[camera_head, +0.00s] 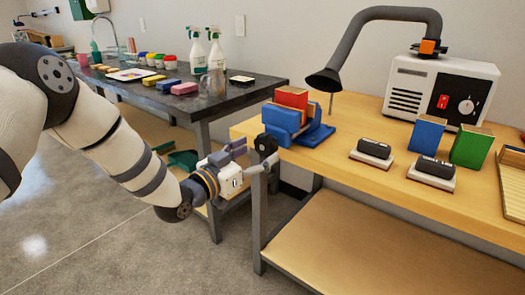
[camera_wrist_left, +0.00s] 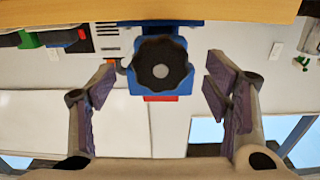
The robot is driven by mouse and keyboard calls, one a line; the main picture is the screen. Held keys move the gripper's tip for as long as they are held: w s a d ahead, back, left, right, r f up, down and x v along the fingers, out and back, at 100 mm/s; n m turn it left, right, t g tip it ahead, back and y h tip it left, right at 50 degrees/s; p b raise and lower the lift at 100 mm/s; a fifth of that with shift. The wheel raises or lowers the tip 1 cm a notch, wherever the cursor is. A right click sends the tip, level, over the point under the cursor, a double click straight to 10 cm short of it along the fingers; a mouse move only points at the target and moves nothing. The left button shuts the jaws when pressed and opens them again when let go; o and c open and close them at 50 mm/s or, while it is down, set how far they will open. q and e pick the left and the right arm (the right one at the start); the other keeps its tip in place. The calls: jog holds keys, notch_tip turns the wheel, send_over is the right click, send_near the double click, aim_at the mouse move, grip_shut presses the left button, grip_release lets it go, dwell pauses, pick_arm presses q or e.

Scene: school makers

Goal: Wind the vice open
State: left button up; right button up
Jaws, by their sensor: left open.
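The blue vice (camera_head: 281,119) sits at the left end of the wooden workbench, with a red block (camera_head: 291,97) between its jaws. Its black knob (camera_head: 266,144) sticks out past the bench's edge. My left gripper (camera_head: 255,157) is open and empty, with its fingers pointing at the knob. In the left wrist view, which is upside down, the knob (camera_wrist_left: 160,64) shows face-on between the two spread fingers, with a gap on both sides. The fingers do not appear to touch it. My right gripper is not in view.
The wooden workbench (camera_head: 340,166) also holds two black-topped erasers (camera_head: 372,151), a blue block (camera_head: 427,136), a green block (camera_head: 471,147) and a fume extractor (camera_head: 442,88) with a dark hose. A dark table (camera_head: 262,88) with bottles and paints stands behind my left arm.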

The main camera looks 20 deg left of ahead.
pick_arm(q)
jog(key=shift+x, duration=1.4)
jog(key=c, duration=1.2)
jog(key=shift+n, duration=0.3)
